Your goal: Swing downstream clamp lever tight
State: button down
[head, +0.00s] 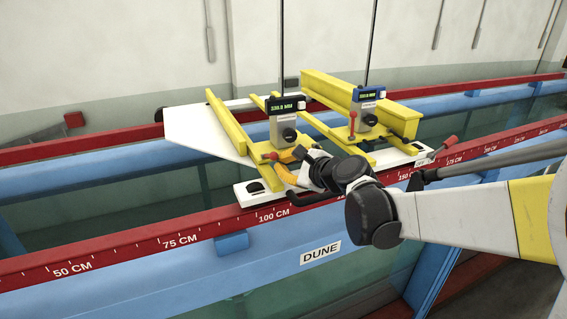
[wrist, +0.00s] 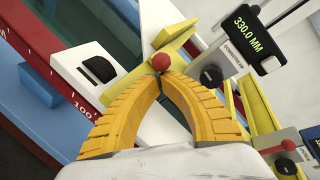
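The downstream gauge (head: 284,120) is a grey box on a yellow carriage on the left, its display reading 330.0 MM; it also shows in the wrist view (wrist: 245,40). Its clamp lever has a red ball knob (head: 270,155), which also shows in the wrist view (wrist: 161,62). My gripper (head: 286,160) has orange ribbed fingers that bend inward, and their tips (wrist: 159,75) meet right at the knob. The knob looks uncovered, beyond the tips. The lever's stem is mostly hidden, and I cannot tell whether the tips touch it.
A second gauge, blue-topped (head: 368,98), stands close on the right with its own red-knobbed lever (head: 352,116). A yellow beam (head: 360,102) lies behind it. The red scaled rail (head: 220,231) runs along the near side. A red-handled lever (head: 449,141) is at the right.

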jog(key=shift+r, duration=0.15)
jog(key=shift+w+r+g+p, duration=0.1)
jog(key=shift+r+g+p, duration=0.05)
jog(key=shift+g+p, duration=0.25)
jog(key=shift+w+r+g+h+p, duration=0.1)
jog(key=shift+r+g+h+p, duration=0.25)
jog(key=shift+p, duration=0.15)
jog(key=r+g+p, duration=0.1)
jog(key=w+r+g+h+p, duration=0.1)
jog(key=shift+a+r+m+g+p, duration=0.1)
jog(key=shift+a+m+g+p, duration=0.1)
jog(key=shift+m+g+p, duration=0.15)
jog(key=shift+w+a+r+m+g+h+p, duration=0.1)
jog(key=shift+w+a+r+g+h+p, duration=0.2)
jog(key=shift+w+r+g, duration=0.35)
jog(key=shift+w+a+r+m+g+h+p, duration=0.15)
jog(key=shift+w+a+r+g+h, duration=0.15)
jog(key=shift+w+g, duration=0.6)
jog(key=shift+w+a+r+g+h+p, duration=0.25)
jog(key=shift+w+r+g, duration=0.35)
jog(key=shift+w, duration=0.3)
jog(key=shift+r, duration=0.1)
